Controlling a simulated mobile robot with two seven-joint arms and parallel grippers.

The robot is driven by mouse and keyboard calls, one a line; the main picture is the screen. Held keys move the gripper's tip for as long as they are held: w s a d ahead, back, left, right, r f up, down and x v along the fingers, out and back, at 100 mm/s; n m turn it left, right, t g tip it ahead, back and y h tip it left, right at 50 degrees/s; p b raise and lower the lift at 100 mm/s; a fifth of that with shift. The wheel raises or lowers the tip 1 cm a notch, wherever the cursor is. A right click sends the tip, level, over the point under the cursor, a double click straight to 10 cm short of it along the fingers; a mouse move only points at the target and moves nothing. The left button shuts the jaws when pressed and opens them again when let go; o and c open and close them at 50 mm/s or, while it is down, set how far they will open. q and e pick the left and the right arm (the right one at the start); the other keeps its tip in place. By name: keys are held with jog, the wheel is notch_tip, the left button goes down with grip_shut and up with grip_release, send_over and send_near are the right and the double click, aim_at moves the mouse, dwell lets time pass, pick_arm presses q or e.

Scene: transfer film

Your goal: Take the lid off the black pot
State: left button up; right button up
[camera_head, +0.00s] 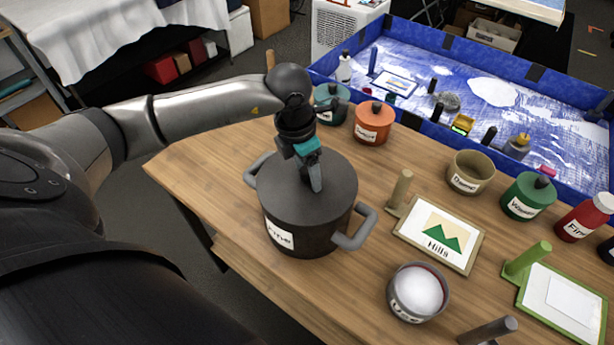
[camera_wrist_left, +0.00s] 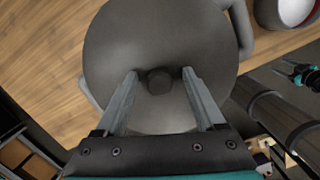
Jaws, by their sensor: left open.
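The black pot (camera_head: 290,236) stands upright on the wooden table, with a white label on its front and a handle on each side. Its dark round lid (camera_head: 335,180) sits on top of it; the lid also fills the middle of the left wrist view (camera_wrist_left: 160,50). My left gripper (camera_head: 314,186) is over the lid, pointing down. In the left wrist view its two fingers are open, one on each side of the lid's round knob (camera_wrist_left: 159,80), with small gaps. In the head view the gripper hides the knob.
Right of the pot are the Hills picture board (camera_head: 465,262) and a bowl of white material (camera_head: 391,293). An orange pot (camera_head: 372,126) and a teal pot (camera_head: 341,104) stand behind. Bare tabletop (camera_head: 215,165) lies to the left. A blue-walled tray (camera_head: 555,88) lies beyond the table.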

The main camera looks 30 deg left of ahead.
pick_arm(q)
jog(key=shift+f, duration=0.1)
jog(key=shift+c, duration=0.3)
grip_shut()
